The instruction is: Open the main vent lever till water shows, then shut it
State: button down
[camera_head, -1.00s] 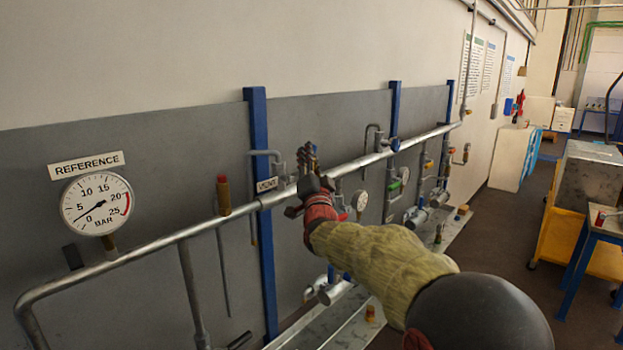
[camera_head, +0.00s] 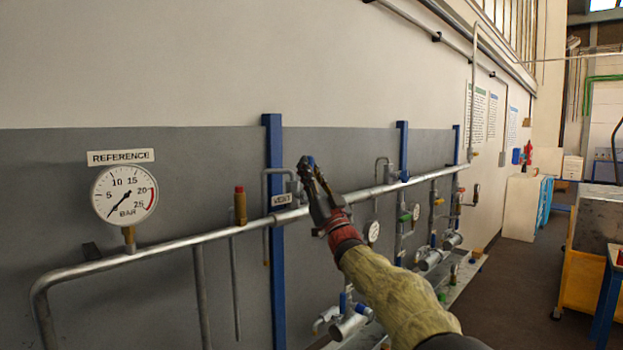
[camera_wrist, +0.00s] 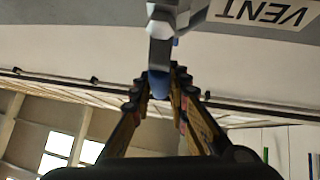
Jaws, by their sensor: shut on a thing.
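The vent valve (camera_head: 293,187) sits on the silver main pipe beside a small label reading VENT (camera_head: 281,200). A thin hooked grey tube (camera_head: 265,225) runs from it and hangs down in front of the wall. My gripper (camera_head: 307,165) is at the valve. In the wrist view the grey valve body (camera_wrist: 162,25) is close above, and the lever's blue end (camera_wrist: 160,84) lies between my fingertips (camera_wrist: 158,78). My gripper is shut on the lever. My fingers hide much of the lever in the head view. I see no water at the tube.
A REFERENCE gauge (camera_head: 124,194) stands at the left, its needle low. The main pipe (camera_head: 225,231) crosses the wall, with a red-topped brass fitting (camera_head: 240,206) and blue posts (camera_head: 275,290). Further vessels and valves (camera_head: 431,258) line the right. The floor (camera_head: 510,285) there is open.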

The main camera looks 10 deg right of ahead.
jog(key=shift+s+a+n+g+y, duration=0.1)
jog(key=shift+a+n+g+y, duration=0.05)
jog(key=shift+n+y, duration=0.3)
jog(key=shift+s+a+n+g+y, duration=0.1)
jog(key=shift+n+g+y, duration=0.05)
jog(key=shift+n+y, duration=0.3)
jog(key=c, duration=1.7)
grip_release()
jog(key=shift+a, duration=0.1)
jog(key=shift+s+f, duration=0.1)
jog(key=v, duration=1.1)
jog(key=shift+s+f, duration=0.15)
jog(key=shift+f, duration=0.15)
